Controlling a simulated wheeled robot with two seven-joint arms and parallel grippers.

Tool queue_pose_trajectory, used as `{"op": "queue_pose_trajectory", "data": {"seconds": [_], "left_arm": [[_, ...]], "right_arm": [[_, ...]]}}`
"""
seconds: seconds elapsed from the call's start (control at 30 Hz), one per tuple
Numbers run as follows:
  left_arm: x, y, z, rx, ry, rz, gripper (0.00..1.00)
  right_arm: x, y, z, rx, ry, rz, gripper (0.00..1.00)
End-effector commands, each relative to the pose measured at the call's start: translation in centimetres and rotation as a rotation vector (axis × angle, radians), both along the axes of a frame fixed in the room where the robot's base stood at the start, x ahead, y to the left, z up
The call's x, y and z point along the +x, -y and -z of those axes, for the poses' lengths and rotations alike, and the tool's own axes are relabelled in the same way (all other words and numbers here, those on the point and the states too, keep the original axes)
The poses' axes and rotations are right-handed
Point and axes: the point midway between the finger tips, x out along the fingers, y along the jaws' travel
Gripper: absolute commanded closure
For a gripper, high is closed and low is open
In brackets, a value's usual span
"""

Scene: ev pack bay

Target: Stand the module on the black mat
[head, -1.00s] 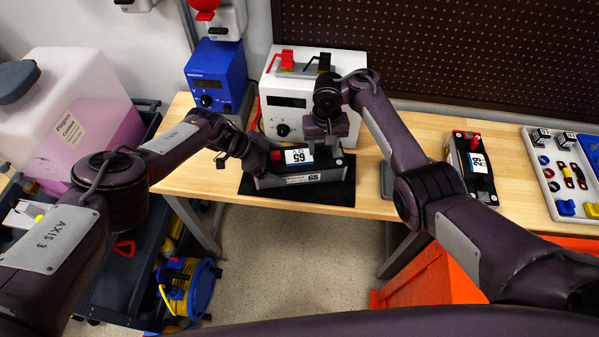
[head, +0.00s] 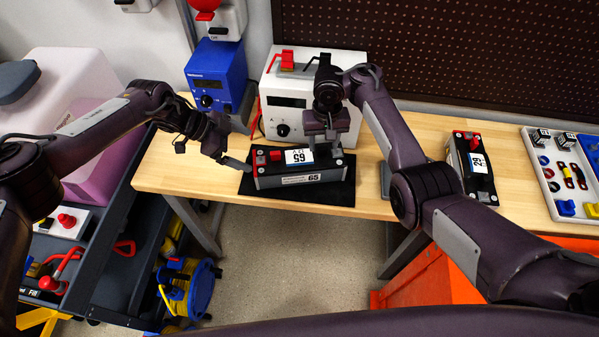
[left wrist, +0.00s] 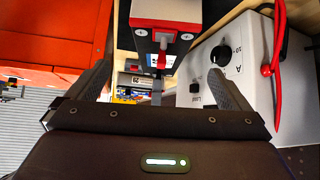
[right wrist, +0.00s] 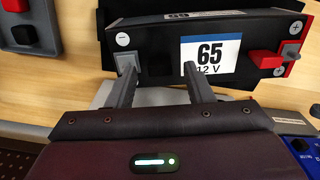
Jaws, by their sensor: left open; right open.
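The module (head: 300,179), dark with a red end and a "65" label, stands upright on the black mat (head: 346,192) on the wooden table. Its label shows in the right wrist view (right wrist: 155,45) and its red end in the left wrist view (left wrist: 143,48). My left gripper (head: 236,148) is open and empty, just left of the module and apart from it; its fingers spread wide (left wrist: 162,85). My right gripper (head: 327,148) is open at the module's back right end, fingertips (right wrist: 160,66) close to it; I cannot tell whether they touch.
A white instrument box (head: 312,98) and a blue unit (head: 217,75) stand behind. A second module labelled "29" (head: 472,165) and a parts tray (head: 560,172) are at right. An orange bin (head: 432,283) is below the table's front edge. A dark cart (head: 105,265) is at left.

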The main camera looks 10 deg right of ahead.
Motion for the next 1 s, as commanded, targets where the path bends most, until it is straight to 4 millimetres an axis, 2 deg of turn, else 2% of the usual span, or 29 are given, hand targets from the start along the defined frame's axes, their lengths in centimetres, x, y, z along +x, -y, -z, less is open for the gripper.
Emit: {"op": "queue_pose_trajectory", "data": {"seconds": [0.03, 0.2, 0.4, 1.0], "left_arm": [[0.0, 0.0, 0.0, 0.0, 0.0, 0.0, 0.0], [0.0, 0.0, 0.0, 0.0, 0.0, 0.0, 0.0], [0.0, 0.0, 0.0, 0.0, 0.0, 0.0, 0.0], [0.0, 0.0, 0.0, 0.0, 0.0, 0.0, 0.0]], "right_arm": [[0.1, -0.1, -1.0, 0.004, 0.006, 0.001, 0.53], [0.1, -0.2, -3.5, 0.006, 0.005, -0.001, 0.53], [0.2, -0.3, -4.9, 0.005, 0.009, -0.001, 0.53], [0.0, 0.0, -5.6, -0.001, 0.002, 0.0, 0.53]]}}
